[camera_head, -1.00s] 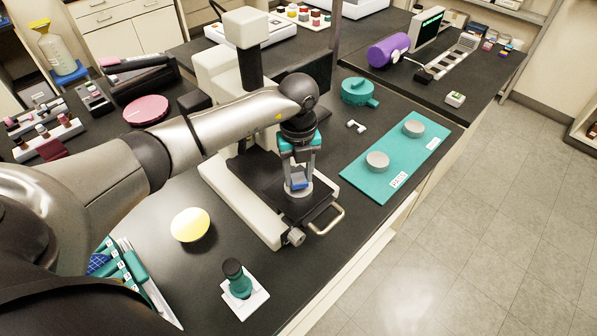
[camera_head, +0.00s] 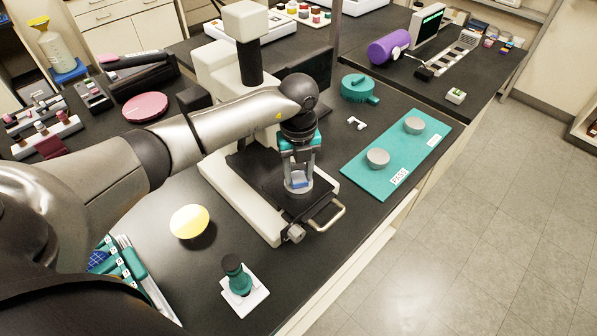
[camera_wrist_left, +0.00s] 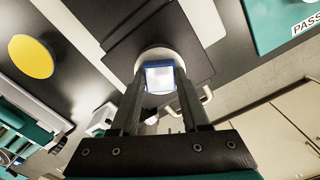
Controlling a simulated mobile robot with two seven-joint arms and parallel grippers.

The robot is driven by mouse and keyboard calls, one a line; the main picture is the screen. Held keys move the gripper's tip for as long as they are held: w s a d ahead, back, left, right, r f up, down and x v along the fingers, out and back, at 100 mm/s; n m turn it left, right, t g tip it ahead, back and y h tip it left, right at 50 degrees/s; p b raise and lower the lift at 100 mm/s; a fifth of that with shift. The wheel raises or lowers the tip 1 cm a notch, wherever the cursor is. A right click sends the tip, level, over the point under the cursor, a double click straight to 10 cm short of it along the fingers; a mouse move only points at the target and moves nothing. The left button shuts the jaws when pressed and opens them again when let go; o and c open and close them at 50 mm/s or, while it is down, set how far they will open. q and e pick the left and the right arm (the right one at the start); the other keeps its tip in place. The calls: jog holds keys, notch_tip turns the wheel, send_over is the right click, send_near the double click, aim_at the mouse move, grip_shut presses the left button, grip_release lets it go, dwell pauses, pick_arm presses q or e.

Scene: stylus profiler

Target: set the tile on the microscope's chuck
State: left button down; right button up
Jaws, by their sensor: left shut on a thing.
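The tile (camera_head: 299,179) is a small blue-edged square with a pale face. It also shows in the left wrist view (camera_wrist_left: 160,78), between the fingertips. My left gripper (camera_head: 299,174) points down and is shut on the tile. The chuck (camera_head: 300,193) is a round light-grey disc on the microscope's dark stage, directly under the tile. Its pale rim shows behind the tile in the left wrist view (camera_wrist_left: 150,54). I cannot tell whether the tile touches the chuck. The microscope (camera_head: 246,205) is white and black, partly hidden by my left arm. My right gripper is out of view.
A teal mat (camera_head: 397,154) with two grey discs lies right of the microscope. A yellow disc (camera_head: 189,222) and a green-handled tool on a white base (camera_head: 237,278) stand in front left. A teal round container (camera_head: 358,89) is behind. The metal stage handle (camera_head: 328,216) juts forward.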

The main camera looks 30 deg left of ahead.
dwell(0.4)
pick_arm(q)
jog(key=shift+r+p, duration=0.65)
jog(key=shift+r, duration=0.05)
jog(key=c, duration=0.9)
grip_release()
grip_shut()
jog(key=shift+f, duration=0.2)
dwell(0.6)
jog(key=shift+f, duration=0.15)
